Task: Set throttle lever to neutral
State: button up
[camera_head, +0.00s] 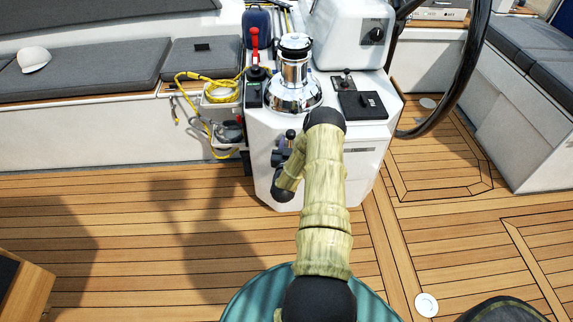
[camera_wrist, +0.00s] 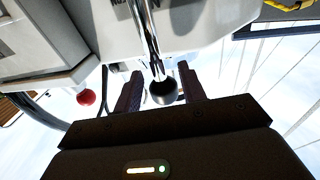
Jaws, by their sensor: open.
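The throttle lever (camera_wrist: 148,40) is a chrome rod ending in a dark ball knob (camera_wrist: 163,92). In the wrist view the rod comes down from the white console and the knob sits between the two fingers of my gripper (camera_wrist: 159,78). The fingers are open, with a gap visible on each side of the knob. In the head view a dark knob (camera_head: 290,134) shows on the console's front face, just above my gripper (camera_head: 283,157). My arm hides part of this face, and the lever's markings are unreadable.
The white console (camera_head: 258,145) carries a chrome winch (camera_head: 294,85) on top. A red ball (camera_wrist: 87,97) shows left of the fingers in the wrist view. A yellow rope (camera_head: 205,80) hangs left of the console. The steering wheel (camera_head: 465,75) stands to the right.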

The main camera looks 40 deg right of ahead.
jog(key=p+v, duration=0.9)
jog(key=v, duration=0.6)
jog(key=shift+s+a, duration=0.1)
jog(key=shift+a, duration=0.05)
dwell(0.4)
